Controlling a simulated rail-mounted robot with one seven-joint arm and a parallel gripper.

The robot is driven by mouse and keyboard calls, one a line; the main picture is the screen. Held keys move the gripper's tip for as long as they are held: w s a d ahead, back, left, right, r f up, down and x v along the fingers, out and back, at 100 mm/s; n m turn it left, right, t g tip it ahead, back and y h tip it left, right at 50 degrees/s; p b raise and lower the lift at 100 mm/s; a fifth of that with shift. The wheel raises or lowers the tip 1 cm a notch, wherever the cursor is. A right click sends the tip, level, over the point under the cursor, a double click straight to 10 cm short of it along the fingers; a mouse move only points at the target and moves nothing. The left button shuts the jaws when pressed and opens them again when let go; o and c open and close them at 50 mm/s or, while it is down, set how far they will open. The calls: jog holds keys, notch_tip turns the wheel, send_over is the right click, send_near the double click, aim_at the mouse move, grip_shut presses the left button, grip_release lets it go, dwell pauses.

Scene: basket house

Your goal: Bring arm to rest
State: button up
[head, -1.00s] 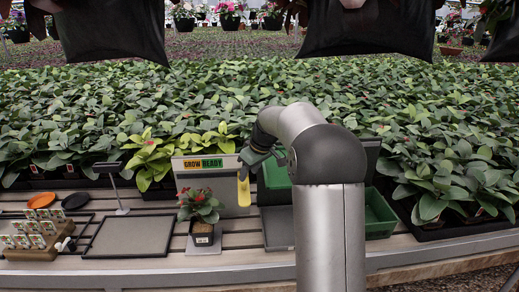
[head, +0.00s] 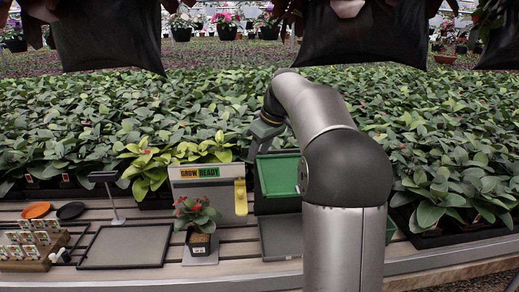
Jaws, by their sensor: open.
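My gripper (head: 254,150) shows in the head view at the end of my bent arm, raised above the bench and in front of the plants. It is open, and I see nothing held in it. My arm hides part of the bench and the tray's right side.
A potted red-flowered plant (head: 198,222) stands before the GROW READY board (head: 208,191). A black-framed mat (head: 127,247), a rack of labels (head: 32,244), an orange disc (head: 36,210) and a black disc (head: 71,211) lie left. Dense plants fill the back; black hangings are overhead.

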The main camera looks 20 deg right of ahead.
jog(key=s+a+f+m+g, duration=0.2)
jog(key=s+a+f, duration=0.4)
jog(key=s+a, duration=0.5)
jog(key=s+a+f+m, duration=0.1)
jog(key=s+a+f, duration=0.1)
jog(key=s+f, duration=0.2)
jog(key=s+a+f+g+h, duration=0.1)
jog(key=s+f, duration=0.3)
jog(key=s, duration=0.7)
jog(key=s+a+f+m, duration=0.1)
jog(key=s+a+f, duration=0.2)
jog(key=s, duration=0.4)
jog(key=shift+s+a+f+m+g+h, duration=0.3)
jog(key=shift+s+a+f, duration=0.1)
jog(key=shift+f, duration=0.25)
